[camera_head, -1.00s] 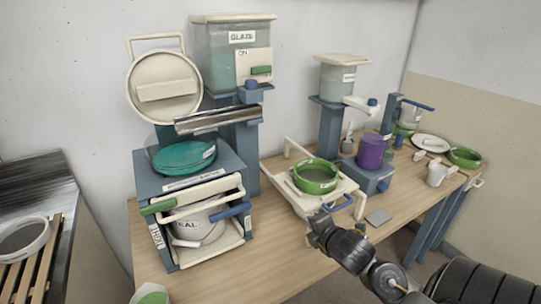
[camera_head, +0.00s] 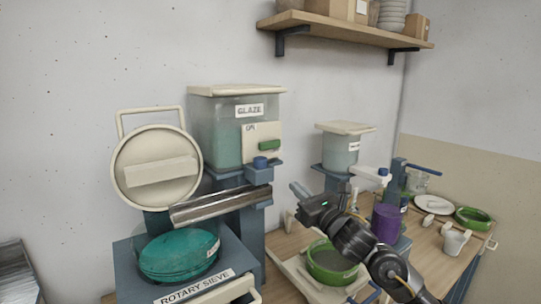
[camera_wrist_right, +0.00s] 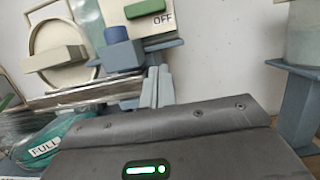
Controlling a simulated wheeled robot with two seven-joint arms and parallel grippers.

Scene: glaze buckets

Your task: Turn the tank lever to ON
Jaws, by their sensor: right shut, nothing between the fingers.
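The glaze tank (camera_head: 215,130) stands on a blue-grey post, with a cream plate (camera_head: 253,155) on its front. The green tank lever (camera_head: 269,145) lies about level on that plate, below and right of the ON mark. In the right wrist view the lever (camera_wrist_right: 146,8) lies above and left of the OFF mark. My right gripper (camera_head: 296,188) is raised right of and below the lever, apart from it. Its fingers (camera_wrist_right: 156,85) are shut and empty, pointing toward the tank. My left gripper is not in view.
A blue knob (camera_head: 261,163) and a metal chute (camera_head: 220,205) sit below the plate. The rotary sieve (camera_head: 180,255) is at lower left, its round cream lid (camera_head: 155,190) raised. A smaller tank (camera_head: 340,152), purple pot (camera_head: 386,222) and green bowl (camera_head: 330,262) are to the right.

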